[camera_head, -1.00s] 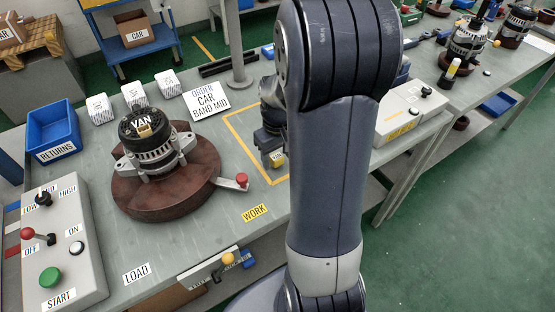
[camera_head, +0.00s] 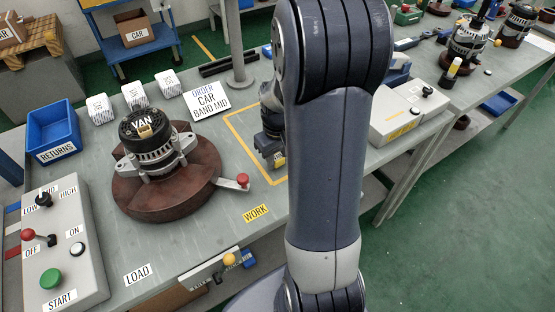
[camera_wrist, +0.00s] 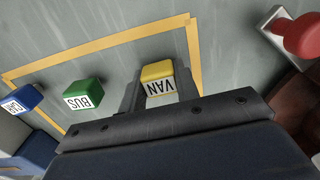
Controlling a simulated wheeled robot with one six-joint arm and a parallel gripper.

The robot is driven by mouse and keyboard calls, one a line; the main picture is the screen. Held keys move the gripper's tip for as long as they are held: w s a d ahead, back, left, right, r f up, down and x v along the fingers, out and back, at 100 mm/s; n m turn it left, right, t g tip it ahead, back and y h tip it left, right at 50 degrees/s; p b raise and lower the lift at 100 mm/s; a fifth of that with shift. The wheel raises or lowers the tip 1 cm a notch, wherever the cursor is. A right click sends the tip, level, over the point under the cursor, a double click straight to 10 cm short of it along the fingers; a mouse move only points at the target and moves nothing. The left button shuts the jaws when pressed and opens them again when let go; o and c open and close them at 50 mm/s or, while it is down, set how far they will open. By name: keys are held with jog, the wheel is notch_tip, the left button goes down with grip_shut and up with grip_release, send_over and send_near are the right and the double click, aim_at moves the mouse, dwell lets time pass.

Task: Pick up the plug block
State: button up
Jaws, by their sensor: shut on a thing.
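A yellow plug block labelled VAN (camera_wrist: 158,72) stands between the two fingers of my gripper (camera_wrist: 158,88) in the wrist view. The fingers are shut on it, low over the grey table inside the yellow-outlined area. In the head view my gripper (camera_head: 269,150) is partly hidden by my arm, and only a bit of the yellow block shows beside it. A green block labelled BUS (camera_wrist: 84,92) and a blue block labelled CAR (camera_wrist: 22,98) stand to its left in the wrist view.
An alternator labelled VAN (camera_head: 150,142) sits on a round brown fixture (camera_head: 140,198) with a red-knobbed lever (camera_head: 241,180). An order card (camera_head: 211,106) reads CAR BAND MID. A control box (camera_head: 62,245) stands at the left, and a blue returns bin (camera_head: 55,135) behind it.

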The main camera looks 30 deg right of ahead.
aim_at(277, 157)
notch_tip(277, 157, up, 10)
jog(key=shift+f, duration=0.1)
notch_tip(277, 157, up, 4)
jog(key=p, duration=0.3)
jog(key=shift+f, duration=0.1)
dwell(0.5)
